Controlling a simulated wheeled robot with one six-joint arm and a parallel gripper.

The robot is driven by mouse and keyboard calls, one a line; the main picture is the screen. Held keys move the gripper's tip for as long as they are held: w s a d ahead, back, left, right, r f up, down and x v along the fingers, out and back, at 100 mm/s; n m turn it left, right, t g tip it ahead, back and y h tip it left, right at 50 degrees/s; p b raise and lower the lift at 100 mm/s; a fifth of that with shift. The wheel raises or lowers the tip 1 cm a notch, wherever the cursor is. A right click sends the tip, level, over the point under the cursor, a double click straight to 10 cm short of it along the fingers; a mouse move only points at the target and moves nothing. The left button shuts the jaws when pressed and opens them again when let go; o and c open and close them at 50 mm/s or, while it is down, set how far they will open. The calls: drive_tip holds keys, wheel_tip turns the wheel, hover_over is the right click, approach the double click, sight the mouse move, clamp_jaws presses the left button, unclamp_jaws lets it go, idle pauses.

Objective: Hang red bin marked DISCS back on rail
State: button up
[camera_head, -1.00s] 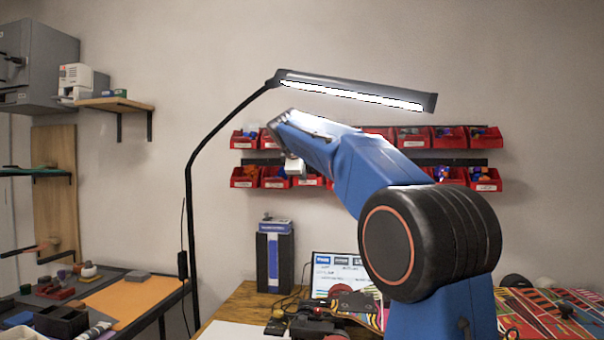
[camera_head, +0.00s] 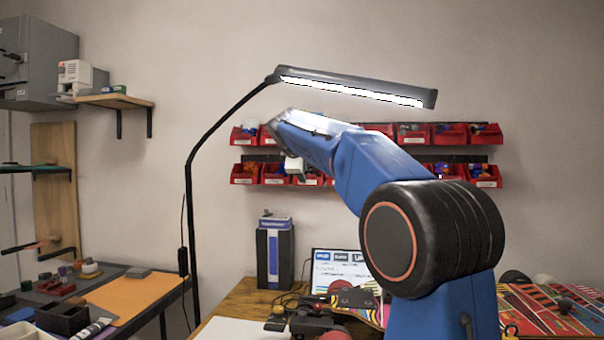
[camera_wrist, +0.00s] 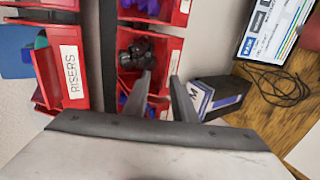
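I cannot read the word DISCS on any bin, so I cannot tell which one is the DISCS bin. Red bins hang in two rows on the wall in the head view, with one lower bin (camera_head: 245,174) at the left end. In the wrist view, turned sideways, one red bin is labelled RISERS (camera_wrist: 72,75). Another red bin (camera_wrist: 178,52) holding dark parts is just past my fingertips. In the head view my arm hides the middle bins and most of the gripper.
A lamp (camera_head: 355,88) reaches across above my arm. A dark and blue box (camera_head: 275,255) stands on the bench below the bins, beside a screen (camera_head: 338,270). The box also shows near my right finger in the wrist view (camera_wrist: 222,92). Bare wall surrounds the rows.

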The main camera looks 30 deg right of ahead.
drive_tip(key=v, duration=1.7)
drive_tip(key=shift+a, duration=0.15)
drive_tip(key=shift+s+r, duration=0.1)
drive_tip(key=shift+s, duration=0.05)
